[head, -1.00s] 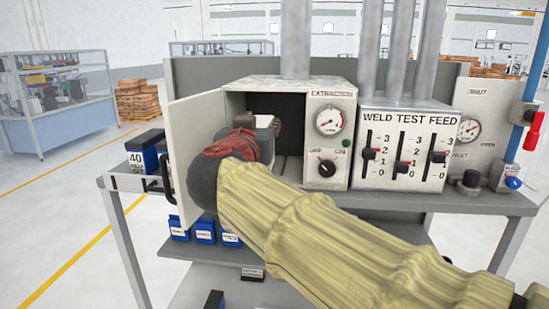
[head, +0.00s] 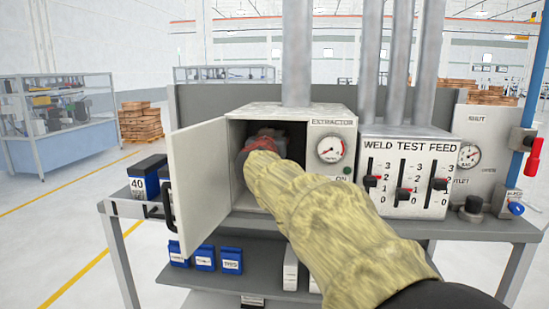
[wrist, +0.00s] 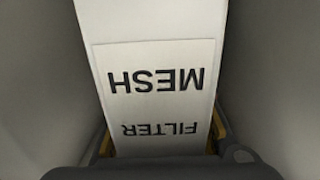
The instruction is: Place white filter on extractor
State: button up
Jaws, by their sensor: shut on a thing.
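The extractor (head: 333,118) is a pale metal box on the bench, with its door (head: 196,185) swung open to the left. My gripper (wrist: 160,150) is inside the extractor's dark opening; in the head view my covered arm hides most of it. The wrist view shows the white filter (wrist: 155,62), a block labelled "MESH FILTER" that appears upside down there. My gripper is shut on it. Grey surfaces lie on both sides of the filter in the wrist view. Whether the filter touches the extractor's floor is hidden.
The weld test feed panel (head: 408,180) stands right of the extractor. Blue boxes (head: 146,180) sit on the bench left of the door, and more (head: 205,258) stand on the lower shelf. A valve panel (head: 478,150) is at the far right.

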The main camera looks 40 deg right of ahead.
jog(key=shift+s+a+f, duration=0.1)
jog(key=shift+a+f, duration=0.05)
jog(key=shift+f, duration=0.35)
jog(key=shift+s+a+f, duration=0.1)
jog(key=shift+f, duration=0.35)
jog(key=shift+f+b, duration=0.3)
jog(key=shift+f, duration=0.05)
jog(key=shift+w+d+f+b, duration=0.1)
jog(key=shift+f+b, duration=0.15)
jog(key=shift+f, duration=0.6)
jog(key=shift+w+d+f+b, duration=0.1)
jog(key=shift+f+b, duration=0.1)
jog(key=shift+f, duration=0.6)
jog(key=shift+f, duration=0.15)
jog(key=o, duration=1.2)
jog(key=shift+o, duration=0.2)
